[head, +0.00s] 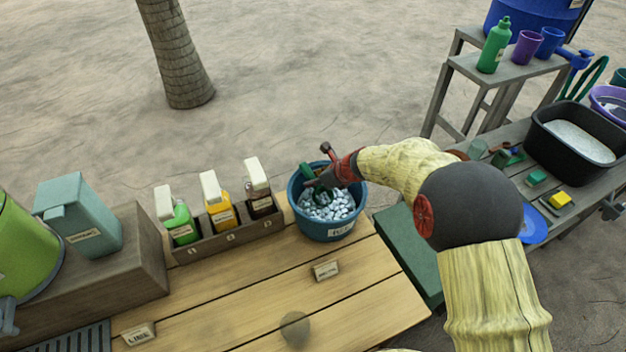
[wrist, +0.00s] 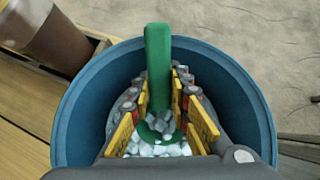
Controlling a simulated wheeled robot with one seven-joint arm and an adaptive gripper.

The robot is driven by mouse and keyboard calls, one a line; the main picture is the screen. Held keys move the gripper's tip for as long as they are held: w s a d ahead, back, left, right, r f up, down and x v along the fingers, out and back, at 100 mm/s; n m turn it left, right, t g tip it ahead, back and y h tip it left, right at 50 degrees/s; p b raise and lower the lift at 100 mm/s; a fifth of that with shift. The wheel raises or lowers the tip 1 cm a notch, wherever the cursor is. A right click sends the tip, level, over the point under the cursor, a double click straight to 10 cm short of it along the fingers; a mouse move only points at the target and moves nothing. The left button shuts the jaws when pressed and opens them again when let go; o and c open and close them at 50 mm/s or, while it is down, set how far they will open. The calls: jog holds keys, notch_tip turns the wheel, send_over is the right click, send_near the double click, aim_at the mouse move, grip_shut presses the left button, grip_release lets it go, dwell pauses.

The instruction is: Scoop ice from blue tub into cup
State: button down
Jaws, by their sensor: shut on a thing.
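The blue tub (head: 327,230) stands at the right back corner of the wooden table and holds a heap of ice (head: 328,205). My gripper (head: 316,183) reaches down into it. In the wrist view my gripper's yellow-padded fingers (wrist: 160,108) are shut on a green scoop (wrist: 158,60), whose handle stands up between them. The scoop's lower end is at the ice, partly hidden by the fingers. A purple cup (head: 527,46) and a blue cup (head: 549,41) stand on the grey stand at the right. A clear greenish cup (head: 477,149) stands on the bench below.
A rack with several bottles (head: 228,232) stands left of the tub. A small label (head: 326,270) and a round, unclear greyish thing (head: 295,328) are on the table. A black bin (head: 575,140) stands on the right bench. The table's front middle is mostly clear.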

aim_at(324, 194)
jog(key=shift+s+d+f+b, duration=0.95)
jog(key=shift+d+f+b, duration=0.1)
jog(key=shift+f+b, duration=0.1)
jog(key=shift+s+d, duration=0.85)
jog(key=shift+d, duration=0.05)
jog(key=shift+s+d+r, duration=0.15)
jog(key=shift+s+r, duration=0.05)
jog(key=shift+r, duration=0.1)
notch_tip(324, 194, up, 11)
jog(key=p, duration=1.1)
jog(key=shift+w+f, duration=0.15)
jog(key=shift+w, duration=0.05)
jog(key=r+g+h+p, duration=0.1)
jog(key=p, duration=0.8)
jog(key=w+a+r+g+h+p, duration=0.1)
jog(key=p, duration=0.7)
jog(key=shift+a+p, duration=0.15)
jog(key=shift+p, duration=0.2)
jog(key=p, duration=0.5)
jog(key=r+g+h+p, duration=0.1)
jog(key=p, duration=0.4)
jog(key=shift+w+a+p, duration=0.25)
jog(key=shift+p, duration=0.1)
jog(key=p, duration=0.4)
jog(key=shift+a, duration=0.1)
